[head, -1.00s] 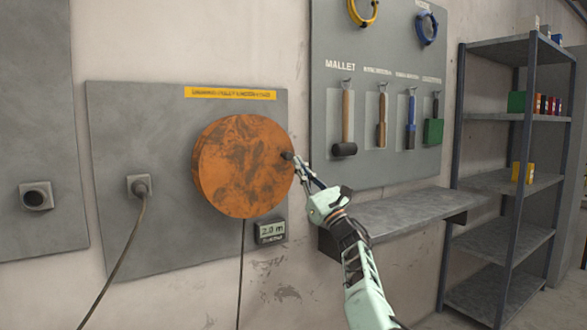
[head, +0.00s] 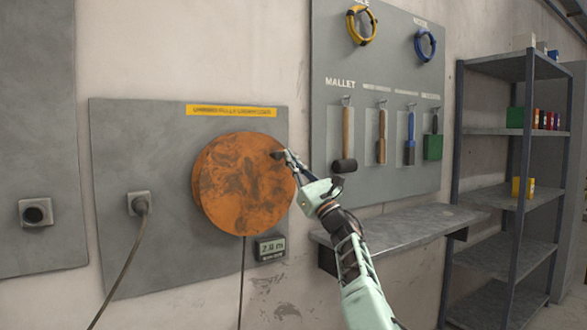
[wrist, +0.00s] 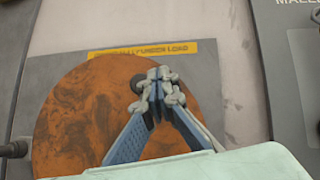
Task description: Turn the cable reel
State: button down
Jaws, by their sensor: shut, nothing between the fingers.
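The cable reel (head: 235,190) is a round orange-brown disc with dark stains, mounted on a grey wall panel. A cable hangs straight down from it. A small dark knob sits near its upper right rim; in the wrist view the knob (wrist: 136,108) shows just left of the fingertips. My gripper (head: 282,155) is at this knob, in front of the reel's face. Its blue fingers (wrist: 155,95) are shut with nothing between them. The fingertips look close against the knob, but whether they touch it I cannot tell. The reel (wrist: 75,110) also fills much of the wrist view.
A plugged socket (head: 139,203) with a cable is at left. A tool board (head: 375,110), wall shelf (head: 400,228) and metal rack (head: 510,190) stand to the right.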

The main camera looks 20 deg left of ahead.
jog(key=shift+s+a+r, duration=0.2)
jog(key=shift+s+r, duration=0.1)
jog(key=shift+r, duration=0.15)
dwell(0.5)
